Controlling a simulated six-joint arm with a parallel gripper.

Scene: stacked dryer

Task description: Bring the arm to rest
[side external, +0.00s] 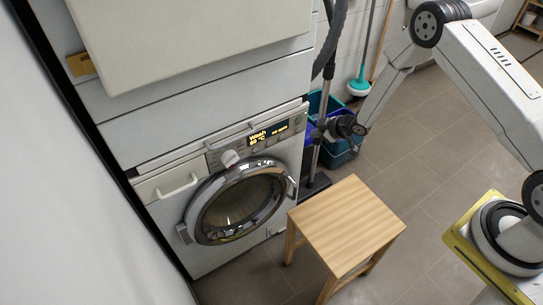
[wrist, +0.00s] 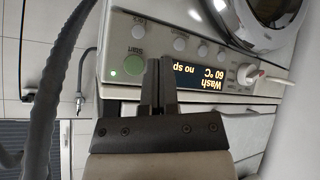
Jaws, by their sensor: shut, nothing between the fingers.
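My gripper (side external: 318,133) is in front of the right end of the washer's control panel, with its arm reaching in from the right. In the wrist view my gripper (wrist: 158,66) is shut and empty, its two dark fingers together.
A wooden stool (side external: 347,222) stands in front of the washer, below my arm. A vacuum cleaner tube (side external: 327,100) and a teal bin (side external: 340,153) stand right of the washer, close behind my gripper. The tiled floor (side external: 425,130) at the right is clear.

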